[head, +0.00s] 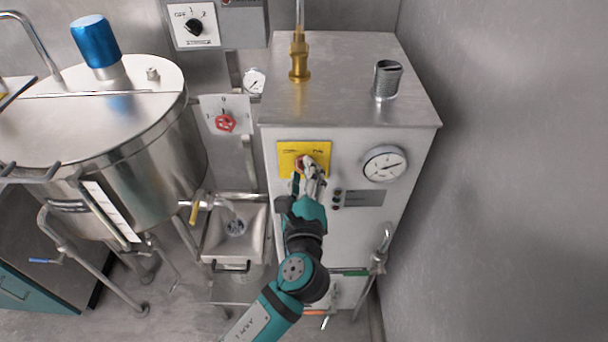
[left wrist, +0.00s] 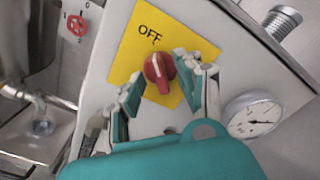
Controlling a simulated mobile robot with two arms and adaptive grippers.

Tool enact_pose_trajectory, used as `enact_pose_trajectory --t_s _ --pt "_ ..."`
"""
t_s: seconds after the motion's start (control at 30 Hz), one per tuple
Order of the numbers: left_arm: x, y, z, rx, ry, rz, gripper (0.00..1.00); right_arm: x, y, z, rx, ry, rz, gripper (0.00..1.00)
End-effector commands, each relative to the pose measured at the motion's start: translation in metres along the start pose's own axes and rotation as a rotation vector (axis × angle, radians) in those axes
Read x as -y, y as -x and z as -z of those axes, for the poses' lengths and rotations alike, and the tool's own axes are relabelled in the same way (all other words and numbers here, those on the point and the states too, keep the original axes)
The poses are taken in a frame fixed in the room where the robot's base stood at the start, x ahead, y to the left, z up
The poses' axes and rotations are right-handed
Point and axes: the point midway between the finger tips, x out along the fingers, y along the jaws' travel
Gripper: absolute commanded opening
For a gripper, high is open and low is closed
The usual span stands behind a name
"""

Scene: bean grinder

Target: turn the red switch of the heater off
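The red switch (left wrist: 158,72) sits on a yellow plate (left wrist: 122,58) on the heater's front; the word OFF is printed above it in the left wrist view. The knob's grip bar runs roughly up and down there, its lower end tilted slightly right. The heater (head: 350,85) is a grey metal cabinet in the head view, where the yellow plate (head: 290,147) also shows. My left gripper (head: 308,170) is in front of the plate and partly hides the switch. In the left wrist view the left gripper's fingers (left wrist: 163,92) are apart, one on each side of the knob. My right gripper is out of view.
A round gauge (head: 384,164) and small indicator lights are right of the switch. A steel tank (head: 150,150) and a red valve handle (head: 225,123) stand to the left. A pipe tap (head: 379,262) is at lower right, near a bare wall.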

Motion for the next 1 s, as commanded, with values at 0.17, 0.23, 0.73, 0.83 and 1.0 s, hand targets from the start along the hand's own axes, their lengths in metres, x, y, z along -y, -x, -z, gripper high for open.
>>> enact_pose_trajectory --t_s 0.17,0.23,0.73,0.83,1.0 --pt "-0.001 0.016 0.001 -0.003 0.000 -0.001 0.36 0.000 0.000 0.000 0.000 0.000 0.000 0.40" --pt "-0.001 0.029 0.001 -0.003 0.001 -0.001 0.36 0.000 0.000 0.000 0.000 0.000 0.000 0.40" --pt "-0.001 0.115 0.001 -0.002 0.000 -0.002 0.36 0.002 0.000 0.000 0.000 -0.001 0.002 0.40" --pt "-0.001 0.119 0.000 -0.001 0.000 -0.001 0.36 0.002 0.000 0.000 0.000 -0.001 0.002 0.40" --pt "0.000 0.120 0.000 0.000 0.000 0.000 0.36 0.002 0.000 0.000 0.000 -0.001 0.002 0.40"
